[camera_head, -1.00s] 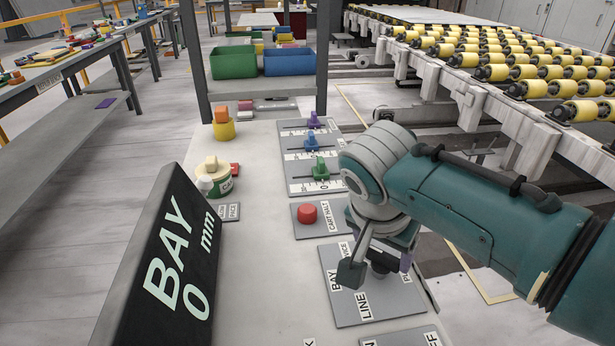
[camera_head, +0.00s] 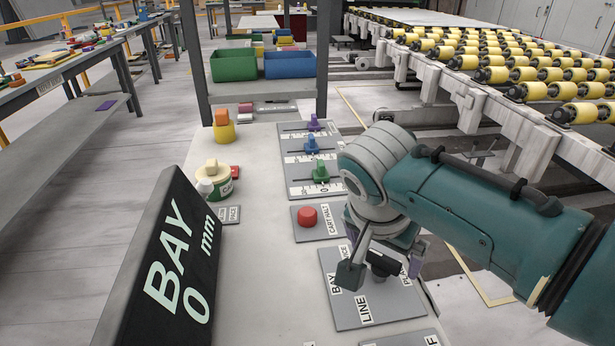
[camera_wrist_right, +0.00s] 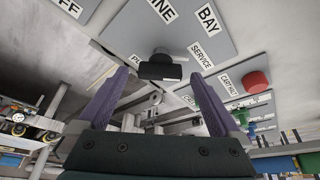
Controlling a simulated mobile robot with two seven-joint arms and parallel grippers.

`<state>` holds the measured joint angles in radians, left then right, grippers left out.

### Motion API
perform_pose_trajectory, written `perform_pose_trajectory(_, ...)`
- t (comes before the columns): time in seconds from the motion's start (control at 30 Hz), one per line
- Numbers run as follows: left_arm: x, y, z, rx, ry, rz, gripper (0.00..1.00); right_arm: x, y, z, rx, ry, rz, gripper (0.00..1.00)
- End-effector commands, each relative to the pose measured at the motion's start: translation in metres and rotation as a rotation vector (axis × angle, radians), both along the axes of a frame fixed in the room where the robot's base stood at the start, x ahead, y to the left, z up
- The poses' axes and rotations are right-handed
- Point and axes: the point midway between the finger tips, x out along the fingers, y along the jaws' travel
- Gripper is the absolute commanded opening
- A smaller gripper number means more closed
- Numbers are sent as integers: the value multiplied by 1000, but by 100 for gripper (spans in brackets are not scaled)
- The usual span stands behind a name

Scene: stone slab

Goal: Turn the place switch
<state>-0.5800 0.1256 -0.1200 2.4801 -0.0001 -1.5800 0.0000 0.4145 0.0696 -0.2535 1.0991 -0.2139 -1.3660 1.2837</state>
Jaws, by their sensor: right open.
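The place switch is a black rotary knob (camera_head: 381,268) on a grey plate (camera_head: 345,305) with labels including BAY, LINE and SERVICE. One label is partly hidden. In the right wrist view the knob (camera_wrist_right: 160,68) stands between the tips of the two purple fingers, with a gap on each side. My right gripper (camera_head: 386,252) is over this plate, pointing down at the knob, and its fingers are open. The wrist hides part of the plate and knob in the head view. My left gripper is not in view.
A red CART HALT button (camera_head: 307,216) sits just behind the plate. Beyond it are green (camera_head: 320,173), blue (camera_head: 311,144) and purple (camera_head: 314,122) sliders. A tilted black display (camera_head: 165,265) reading BAY 0 mm stands at left.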

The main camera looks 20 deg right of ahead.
Motion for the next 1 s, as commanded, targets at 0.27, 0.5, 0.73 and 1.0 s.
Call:
perform_pose_trajectory(0.27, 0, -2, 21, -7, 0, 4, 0, -10, 17, 50, 3, -3, -1, 100)
perform_pose_trajectory(0.5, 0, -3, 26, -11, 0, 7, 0, -17, 29, 82, 2, -1, 0, 100)
perform_pose_trajectory(0.73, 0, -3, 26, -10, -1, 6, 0, -19, 31, 88, 1, 1, -1, 100)
perform_pose_trajectory(1.0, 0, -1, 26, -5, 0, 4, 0, -19, 31, 88, 1, 1, -1, 100)
